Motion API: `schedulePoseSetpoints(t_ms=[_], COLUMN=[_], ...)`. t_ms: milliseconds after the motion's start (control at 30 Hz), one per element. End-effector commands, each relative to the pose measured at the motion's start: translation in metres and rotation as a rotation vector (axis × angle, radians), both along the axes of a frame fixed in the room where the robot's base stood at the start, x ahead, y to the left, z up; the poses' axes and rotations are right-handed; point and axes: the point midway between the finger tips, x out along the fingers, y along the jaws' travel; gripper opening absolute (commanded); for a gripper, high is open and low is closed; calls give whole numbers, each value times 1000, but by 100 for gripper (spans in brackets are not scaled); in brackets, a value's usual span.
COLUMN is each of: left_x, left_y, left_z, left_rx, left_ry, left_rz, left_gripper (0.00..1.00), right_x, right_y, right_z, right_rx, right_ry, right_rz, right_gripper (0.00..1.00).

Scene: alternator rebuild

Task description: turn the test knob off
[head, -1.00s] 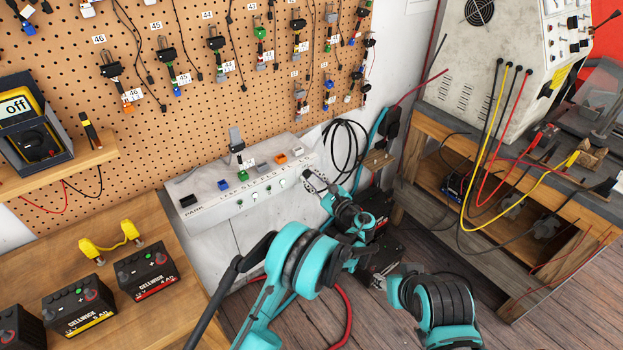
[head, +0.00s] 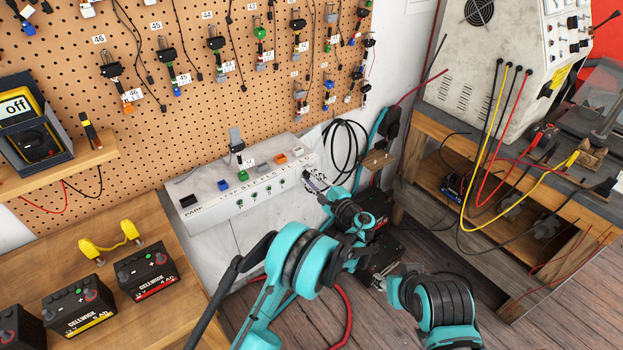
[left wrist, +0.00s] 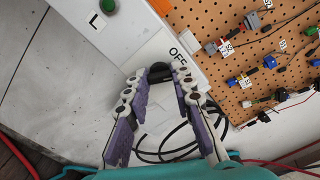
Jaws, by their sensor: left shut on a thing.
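A small black knob (left wrist: 160,72) sits on the end of the long white box (head: 225,190) on the wall bench, beside a label reading OFF (left wrist: 180,55). In the left wrist view the purple-padded fingers of my left gripper (left wrist: 160,80) are closed around the knob, with their tips partly covering it. In the head view my left gripper (head: 315,183) is at the right end of the box, and the knob is hidden behind it. My right arm shows at lower right; its fingers cannot be made out.
A pegboard (head: 150,80) with hanging leads stands behind the box. A looped black cable (head: 345,145) hangs just right of it. Batteries (head: 147,268) stand on the wooden bench at left. A grey test machine (head: 480,85) with yellow and red leads is at right.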

Motion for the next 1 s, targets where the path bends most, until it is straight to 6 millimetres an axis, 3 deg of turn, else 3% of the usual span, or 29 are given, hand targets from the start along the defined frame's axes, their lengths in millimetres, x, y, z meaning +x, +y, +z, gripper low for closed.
schedulePoseSetpoints(t_ms=[500,1000], left_x=[0,0], left_y=[0,0], left_z=[0,-1], left_rx=[-323,-417], left_ry=[-234,-302], left_rz=[0,0], left_gripper=[0,0], right_x=[0,0], right_y=[0,0], right_z=[0,0], right_rx=[0,0], right_ry=[0,0], right_rz=[0,0], right_gripper=[40,40])
